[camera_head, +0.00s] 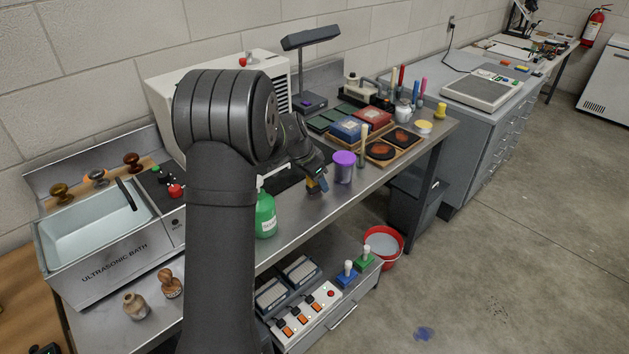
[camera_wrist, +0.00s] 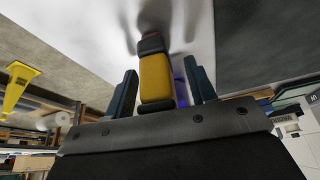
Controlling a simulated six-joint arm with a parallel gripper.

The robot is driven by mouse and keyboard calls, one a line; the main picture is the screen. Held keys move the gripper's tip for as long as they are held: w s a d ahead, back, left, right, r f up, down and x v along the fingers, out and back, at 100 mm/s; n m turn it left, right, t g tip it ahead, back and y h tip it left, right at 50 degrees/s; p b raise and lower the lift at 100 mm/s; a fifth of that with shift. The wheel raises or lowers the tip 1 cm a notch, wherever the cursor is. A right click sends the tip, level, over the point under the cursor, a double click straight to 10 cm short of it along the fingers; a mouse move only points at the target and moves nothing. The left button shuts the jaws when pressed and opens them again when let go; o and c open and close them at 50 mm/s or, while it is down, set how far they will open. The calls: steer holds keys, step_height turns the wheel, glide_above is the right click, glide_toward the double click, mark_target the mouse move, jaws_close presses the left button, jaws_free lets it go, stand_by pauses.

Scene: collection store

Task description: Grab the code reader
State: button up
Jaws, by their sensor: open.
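The code reader (camera_wrist: 156,77) has a yellow body with dark ends. In the wrist view it stands between the two fingers of my gripper (camera_wrist: 161,68), with a visible gap on either side. In the head view my gripper (camera_head: 318,180) is low over the steel bench, left of the purple-lidded jar (camera_head: 344,168). A small yellow patch of the code reader (camera_head: 311,187) shows there, and my gripper hides most of it. The fingers are open and do not appear shut on it.
A green bottle (camera_head: 265,214) stands on the bench left of my gripper. Trays with dark discs (camera_head: 381,151) and red and blue boxes (camera_head: 374,118) lie to the right. The ultrasonic bath (camera_head: 107,257) is at the left. The bench's front edge is close by.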

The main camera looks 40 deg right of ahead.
jaws_close()
steer(key=shift+r, duration=0.1)
